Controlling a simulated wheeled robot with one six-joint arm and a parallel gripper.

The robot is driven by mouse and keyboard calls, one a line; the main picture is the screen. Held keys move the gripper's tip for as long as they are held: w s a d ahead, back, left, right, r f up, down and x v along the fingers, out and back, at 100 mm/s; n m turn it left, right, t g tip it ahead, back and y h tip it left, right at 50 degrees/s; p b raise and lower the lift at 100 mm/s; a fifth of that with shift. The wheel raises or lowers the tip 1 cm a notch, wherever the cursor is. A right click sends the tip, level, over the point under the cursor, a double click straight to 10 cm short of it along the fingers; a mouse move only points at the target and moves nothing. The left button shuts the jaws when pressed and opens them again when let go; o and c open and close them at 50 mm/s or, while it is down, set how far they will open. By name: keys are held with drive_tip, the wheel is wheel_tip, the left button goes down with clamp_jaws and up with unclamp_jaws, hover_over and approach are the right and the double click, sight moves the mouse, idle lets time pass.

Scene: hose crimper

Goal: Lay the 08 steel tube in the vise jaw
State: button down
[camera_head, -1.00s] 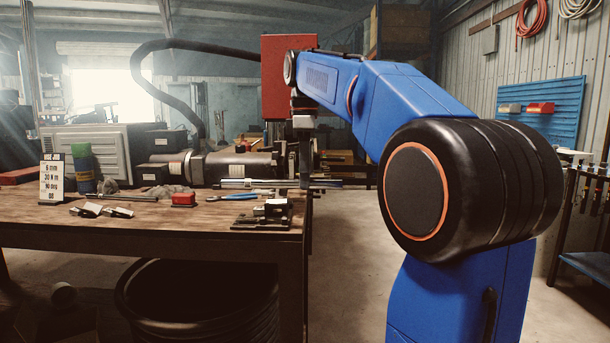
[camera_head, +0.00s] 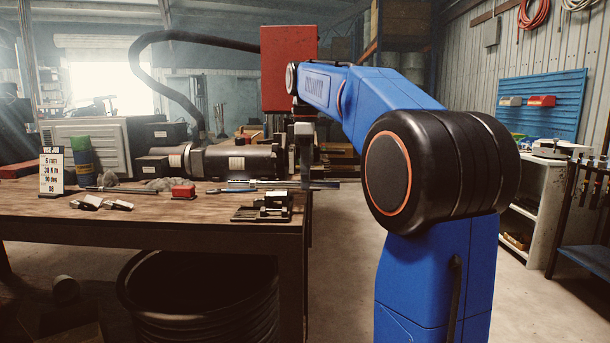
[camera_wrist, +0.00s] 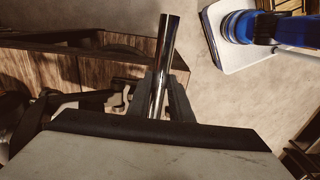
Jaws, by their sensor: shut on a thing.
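A shiny steel tube (camera_wrist: 164,55) sticks out past my fingers in the wrist view. In the head view the tube (camera_head: 325,186) lies level across my gripper (camera_head: 305,184). My gripper is shut on it, at the right end of the workbench. The small dark vise (camera_head: 265,207) stands on the bench just left of my gripper and nearer the camera. The tube is above the height of the vise and apart from it, as far as I can tell. In the wrist view the grey gripper body hides much below. No 08 mark on the tube is readable.
A job card (camera_head: 52,172) reads vise job, 6 mm, 30 N m, 90 deg, 08. A red block (camera_head: 183,191), small metal blocks (camera_head: 102,203) and a dark rod lie on the bench (camera_head: 150,225). A large cylindrical machine (camera_head: 235,160) stands behind. Open floor lies right of the bench.

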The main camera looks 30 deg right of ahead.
drive_tip(key=shift+w+d+f, duration=0.3)
drive_tip(key=shift+w+f, duration=0.15)
drive_tip(key=shift+f, duration=0.3)
drive_tip(key=shift+w+d+f, duration=0.3)
drive_tip(key=shift+w+f, duration=0.15)
drive_tip(key=shift+f, duration=0.3)
drive_tip(key=c, duration=1.5)
unclamp_jaws()
drive_tip(key=shift+r, duration=0.1)
wheel_tip(320, 180, up, 12)
drive_tip(key=shift+f, duration=0.1)
